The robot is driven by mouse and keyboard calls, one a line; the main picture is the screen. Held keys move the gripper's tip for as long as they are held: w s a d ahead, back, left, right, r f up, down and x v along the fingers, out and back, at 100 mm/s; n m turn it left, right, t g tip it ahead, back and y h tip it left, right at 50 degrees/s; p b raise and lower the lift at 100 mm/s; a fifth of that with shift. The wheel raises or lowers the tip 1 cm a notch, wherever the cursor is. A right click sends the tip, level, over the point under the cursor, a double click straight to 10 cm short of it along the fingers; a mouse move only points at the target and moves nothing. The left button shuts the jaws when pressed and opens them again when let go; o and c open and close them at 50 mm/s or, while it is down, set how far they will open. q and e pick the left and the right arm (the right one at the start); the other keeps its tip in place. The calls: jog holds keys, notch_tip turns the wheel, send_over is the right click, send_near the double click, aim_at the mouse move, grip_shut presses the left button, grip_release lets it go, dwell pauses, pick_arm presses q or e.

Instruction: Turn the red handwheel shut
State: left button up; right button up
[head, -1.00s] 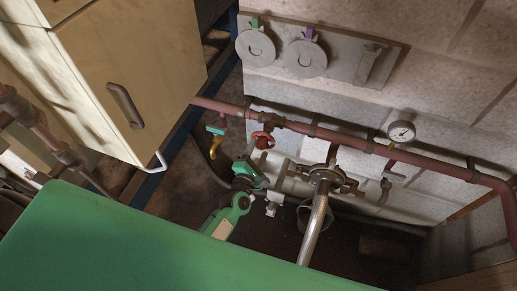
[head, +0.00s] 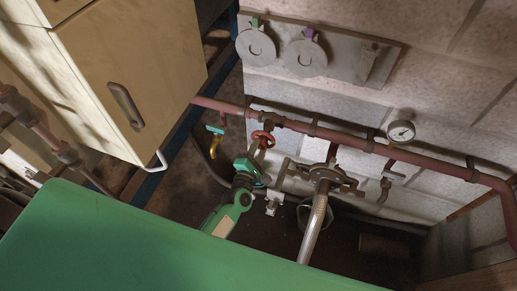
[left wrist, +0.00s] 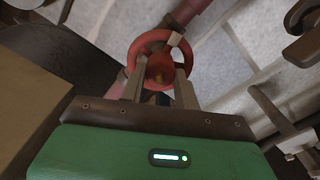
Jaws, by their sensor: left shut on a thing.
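The red handwheel (head: 263,138) sits on a valve below the dark red pipe, left of centre in the head view. In the left wrist view the red handwheel (left wrist: 139,52) is a round rim with a hub at its middle. My left gripper (head: 258,148) comes up from below, with its fingers at the wheel. My right gripper is not in view.
The red pipe (head: 350,142) runs along the block wall with a gauge (head: 401,132) above it. A teal-handled valve with a yellow part (head: 215,140) hangs to the left. A cabinet (head: 125,75) stands at the left.

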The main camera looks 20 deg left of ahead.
pick_arm(q)
jog(key=m+p, duration=0.1)
jog(key=m, duration=0.2)
jog(key=shift+r+m, duration=0.1)
jog(key=shift+m, duration=0.2)
jog(key=m+p, duration=0.1)
jog(key=m, duration=0.1)
jog(key=shift+m, duration=0.4)
jog(key=m+p, duration=0.1)
jog(key=m, duration=0.2)
jog(key=shift+m, duration=0.3)
jog(key=shift+m+p, duration=0.35)
jog(key=shift+m, duration=0.05)
jog(key=m+p, duration=0.1)
jog(key=m, duration=0.2)
jog(key=shift+m, duration=0.3)
jog(key=m+p, duration=0.1)
jog(key=m, duration=0.2)
jog(key=shift+d+m, duration=0.1)
jog(key=shift+m, duration=1.9)
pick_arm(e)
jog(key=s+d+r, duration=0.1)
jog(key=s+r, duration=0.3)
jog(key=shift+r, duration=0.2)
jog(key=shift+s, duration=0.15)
